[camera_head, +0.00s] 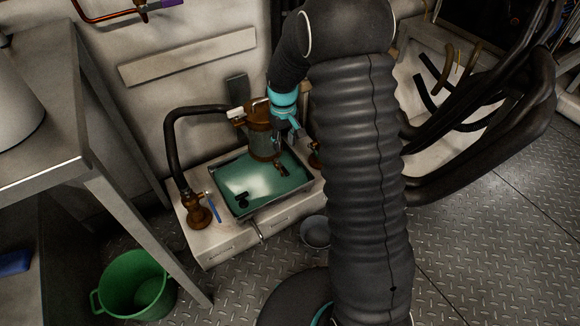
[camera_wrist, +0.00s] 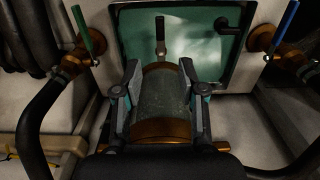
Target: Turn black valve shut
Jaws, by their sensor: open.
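My gripper (camera_wrist: 160,72) is open, its two fingers spread on either side of a copper-banded glass cylinder (camera_wrist: 162,103). In the head view my gripper (camera_head: 287,118) is by this cylinder (camera_head: 263,138), partly hidden by my arm. A black lever handle (camera_wrist: 160,36) stands beyond the cylinder's far band, ahead of the fingertips and apart from them. A second black handle (camera_wrist: 228,25) lies over the green tray to the right; it also shows in the head view (camera_head: 240,198). I cannot tell which handle is the task's black valve.
The green tray (camera_head: 262,205) sits on a white base. A blue-handled valve (camera_wrist: 287,28) is at right and a green-handled valve (camera_wrist: 82,30) at left, with black hoses nearby. A metal table (camera_head: 40,170) and green bucket (camera_head: 135,285) stand left.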

